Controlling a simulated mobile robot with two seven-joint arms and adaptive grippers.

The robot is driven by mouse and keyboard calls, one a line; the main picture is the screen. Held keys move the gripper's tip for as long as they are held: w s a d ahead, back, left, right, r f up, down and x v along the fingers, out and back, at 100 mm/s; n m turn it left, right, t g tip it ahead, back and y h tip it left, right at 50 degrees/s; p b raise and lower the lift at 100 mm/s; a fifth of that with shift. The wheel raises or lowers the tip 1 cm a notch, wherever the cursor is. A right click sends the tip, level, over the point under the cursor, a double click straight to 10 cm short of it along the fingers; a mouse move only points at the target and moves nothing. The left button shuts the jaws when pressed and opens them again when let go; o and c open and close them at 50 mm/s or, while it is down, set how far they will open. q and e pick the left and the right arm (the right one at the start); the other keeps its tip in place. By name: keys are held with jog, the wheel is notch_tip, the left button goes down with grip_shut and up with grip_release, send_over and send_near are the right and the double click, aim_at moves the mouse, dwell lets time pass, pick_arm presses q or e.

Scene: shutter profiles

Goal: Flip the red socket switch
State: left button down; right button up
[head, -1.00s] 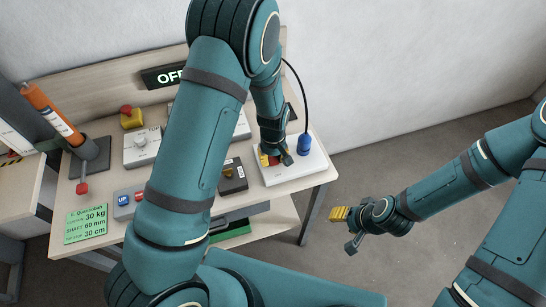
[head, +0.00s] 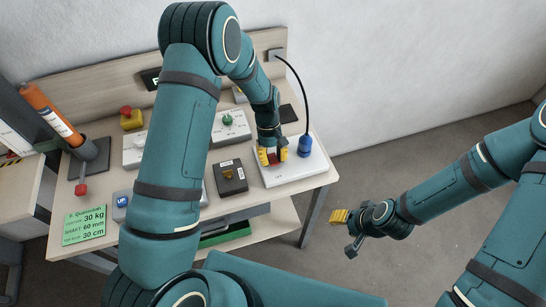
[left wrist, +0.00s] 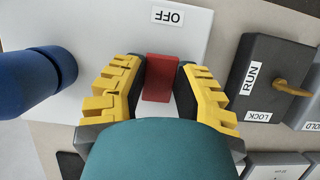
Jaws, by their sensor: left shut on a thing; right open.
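The red socket switch (left wrist: 158,78) sits on a white socket plate (head: 312,167) at the right end of the bench. My left gripper (head: 271,157) is down at the plate, shut on the red switch, with a yellow-padded finger on each side of it. In the left wrist view the switch shows between the fingers of the left gripper (left wrist: 155,92); its near end is hidden by my gripper. An OFF label (left wrist: 168,16) lies beyond the switch on the plate. My right gripper (head: 345,230) is open and empty, off the bench's right side.
A blue plug (head: 305,145) with a black cable stands on the plate beside my left gripper. A dark RUN/LOCK key box (head: 231,178) is to its left. A green-knob box (head: 229,121) and red-topped yellow button (head: 131,119) stand farther left. The floor right of the bench is clear.

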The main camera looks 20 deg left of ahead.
pick_arm(q)
jog(key=c, duration=0.7)
grip_release()
jog(key=shift+f, duration=0.1)
jog(key=shift+o, duration=0.2)
jog(key=v, duration=1.2)
